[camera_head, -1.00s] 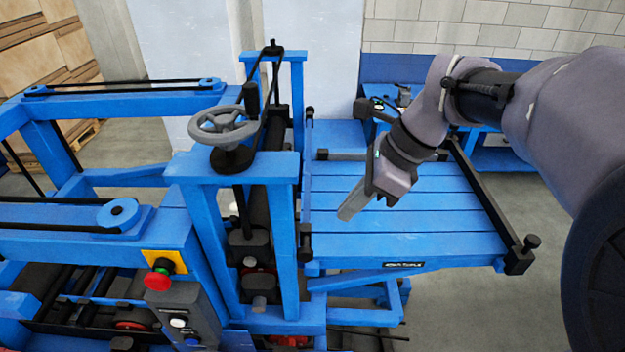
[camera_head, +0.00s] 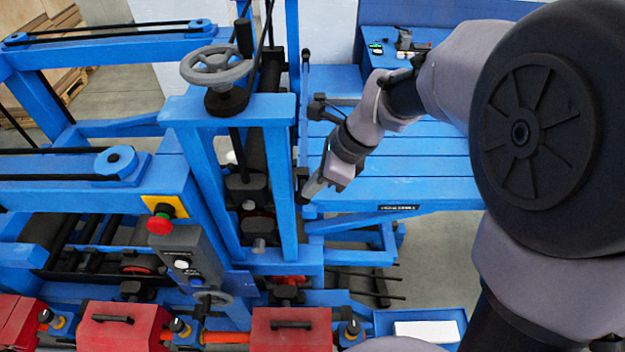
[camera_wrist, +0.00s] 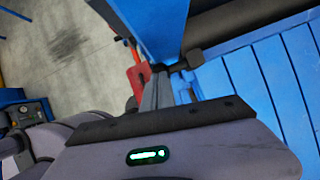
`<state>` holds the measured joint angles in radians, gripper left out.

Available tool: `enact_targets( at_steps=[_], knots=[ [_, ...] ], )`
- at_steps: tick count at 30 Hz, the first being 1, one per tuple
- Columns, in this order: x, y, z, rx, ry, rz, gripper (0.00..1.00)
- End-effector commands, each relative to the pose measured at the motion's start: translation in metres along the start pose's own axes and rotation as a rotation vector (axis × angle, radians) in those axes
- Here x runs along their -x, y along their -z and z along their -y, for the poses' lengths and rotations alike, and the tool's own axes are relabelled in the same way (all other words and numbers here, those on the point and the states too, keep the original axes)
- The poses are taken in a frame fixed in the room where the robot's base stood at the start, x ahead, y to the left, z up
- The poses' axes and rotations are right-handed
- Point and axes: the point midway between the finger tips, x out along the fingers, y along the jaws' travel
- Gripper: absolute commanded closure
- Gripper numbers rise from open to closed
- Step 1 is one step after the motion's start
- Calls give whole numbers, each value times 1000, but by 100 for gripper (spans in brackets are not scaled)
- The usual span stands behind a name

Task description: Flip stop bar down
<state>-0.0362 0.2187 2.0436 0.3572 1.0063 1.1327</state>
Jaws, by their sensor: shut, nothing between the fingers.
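A thin bar with dark ends (camera_head: 305,56) runs along the left edge of the slatted blue table (camera_head: 425,167), beside the press frame. I take it for the stop bar; whether it is up or down I cannot tell. My gripper (camera_head: 311,190) is shut and empty, pointing down-left at the bar's near end. In the wrist view my gripper's grey fingers (camera_wrist: 166,92) lie close to a black end piece (camera_wrist: 195,60) and a small blue bracket at the table's corner. Whether they touch is unclear.
The blue press frame with a grey handwheel (camera_head: 216,65) stands just left of my gripper. A control box with a red button (camera_head: 159,222) and red machine units (camera_head: 291,328) are lower left. Open floor (camera_wrist: 50,50) shows beside the frame in the wrist view.

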Motion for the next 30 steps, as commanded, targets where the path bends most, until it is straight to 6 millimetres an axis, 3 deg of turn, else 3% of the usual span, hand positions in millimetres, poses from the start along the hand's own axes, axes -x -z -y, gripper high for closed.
enact_targets(
  at_steps=[7,17,30],
  knots=[
    [-13,7,0,0,0,0,100],
    [-74,38,0,0,-1,-1,100],
    [-68,37,0,-1,-4,-2,100]
  ],
)
